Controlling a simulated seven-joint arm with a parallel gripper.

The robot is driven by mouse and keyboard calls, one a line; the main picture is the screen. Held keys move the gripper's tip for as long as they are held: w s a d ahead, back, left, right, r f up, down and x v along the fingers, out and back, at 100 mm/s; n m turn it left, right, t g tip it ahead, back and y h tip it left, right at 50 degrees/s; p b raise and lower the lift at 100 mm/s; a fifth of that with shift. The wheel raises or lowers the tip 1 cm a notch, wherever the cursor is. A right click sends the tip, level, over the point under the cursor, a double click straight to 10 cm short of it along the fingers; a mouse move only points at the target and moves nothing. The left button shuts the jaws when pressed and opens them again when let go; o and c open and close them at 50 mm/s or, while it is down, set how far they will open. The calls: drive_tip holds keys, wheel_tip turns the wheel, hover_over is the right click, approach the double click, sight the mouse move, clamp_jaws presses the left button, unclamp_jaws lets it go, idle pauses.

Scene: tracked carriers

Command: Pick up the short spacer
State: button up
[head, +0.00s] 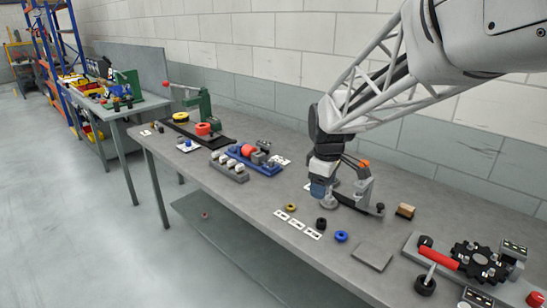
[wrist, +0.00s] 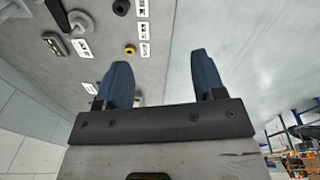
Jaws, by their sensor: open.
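Three small ring-like parts lie on the bench: a yellow ring (head: 290,207), a black part (head: 320,223) and a blue ring (head: 341,236). I cannot tell for sure which one is the short spacer. In the wrist view the yellow ring (wrist: 130,50) and the black part (wrist: 121,7) lie beyond my fingers, toward the top. My gripper (wrist: 155,80) is open with nothing between its two blue fingers. In the head view my gripper (head: 320,188) hangs above the bench, behind and right of the yellow ring, apart from all three parts.
Several white label cards (head: 296,223) lie in front of the rings. A grey fixture (head: 365,196) stands close to my gripper. A flat grey plate (head: 372,257) and a sprocket assembly with a red handle (head: 438,258) are to the right.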

drive_tip(key=w+a+f+n, duration=0.3)
drive_tip(key=w+f+n, duration=0.3)
drive_tip(key=w, duration=0.6)
drive_tip(key=n+g, duration=0.1)
drive_tip(key=n, duration=0.2)
hover_over(293, 205)
wheel_tip(293, 205, down, 10)
drive_tip(key=shift+s+a+r, duration=0.1)
drive_tip(key=shift+r, duration=0.1)
drive_tip(key=shift+f, duration=0.1)
drive_tip(key=shift+f, duration=1.2)
drive_tip(key=shift+f, duration=0.1)
drive_tip(key=shift+f, duration=2.5)
drive_tip(key=shift+c, duration=0.4)
